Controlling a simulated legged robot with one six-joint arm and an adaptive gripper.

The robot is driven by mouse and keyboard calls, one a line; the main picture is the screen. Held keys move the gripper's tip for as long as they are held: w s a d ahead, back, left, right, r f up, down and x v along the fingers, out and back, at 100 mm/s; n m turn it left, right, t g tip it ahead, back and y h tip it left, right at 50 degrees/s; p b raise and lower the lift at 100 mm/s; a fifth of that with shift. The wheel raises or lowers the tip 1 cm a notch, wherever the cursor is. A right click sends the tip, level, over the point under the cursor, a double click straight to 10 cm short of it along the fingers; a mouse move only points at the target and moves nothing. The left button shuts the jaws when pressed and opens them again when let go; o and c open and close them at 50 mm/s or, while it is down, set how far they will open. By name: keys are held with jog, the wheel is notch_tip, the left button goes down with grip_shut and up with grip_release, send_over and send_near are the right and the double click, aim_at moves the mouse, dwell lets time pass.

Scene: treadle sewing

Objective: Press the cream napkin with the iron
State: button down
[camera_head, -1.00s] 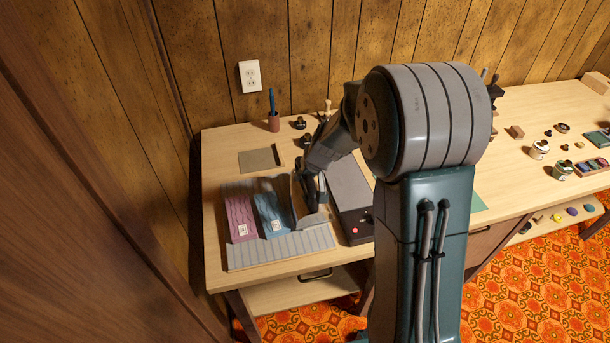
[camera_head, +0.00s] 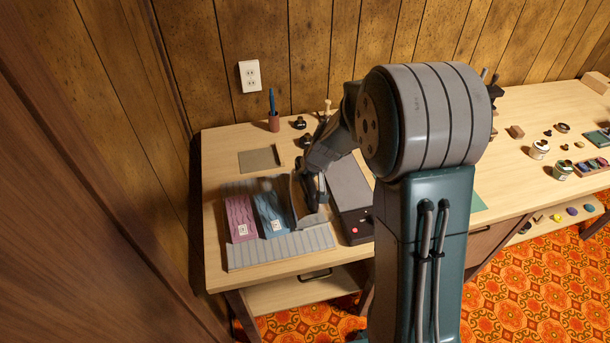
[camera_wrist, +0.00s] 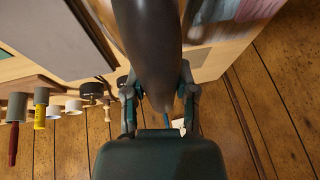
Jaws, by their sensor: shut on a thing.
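My gripper (camera_wrist: 158,97) is shut on the dark iron (camera_wrist: 150,45), whose body fills the space between the fingers in the wrist view. In the head view, my gripper (camera_head: 314,182) is low over the right part of the grey striped pressing mat (camera_head: 285,249). A narrow strip of the cream napkin (camera_head: 295,205) shows just left of the gripper; the rest is hidden behind it and the iron. Whether the iron touches the cloth cannot be told. A pink napkin (camera_head: 240,217) and a blue napkin (camera_head: 271,214) lie to the left on the mat.
A dark box with a red button (camera_head: 351,213) stands close to the right of the mat. A flat tan square (camera_head: 260,159), a pen cup (camera_head: 273,121) and small dark knobs (camera_head: 299,123) are behind. The wood wall (camera_head: 300,60) bounds the table's back.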

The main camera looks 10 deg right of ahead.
jog(key=shift+s+f, duration=0.1)
jog(key=shift+w+r, duration=0.2)
jog(key=shift+r, duration=4)
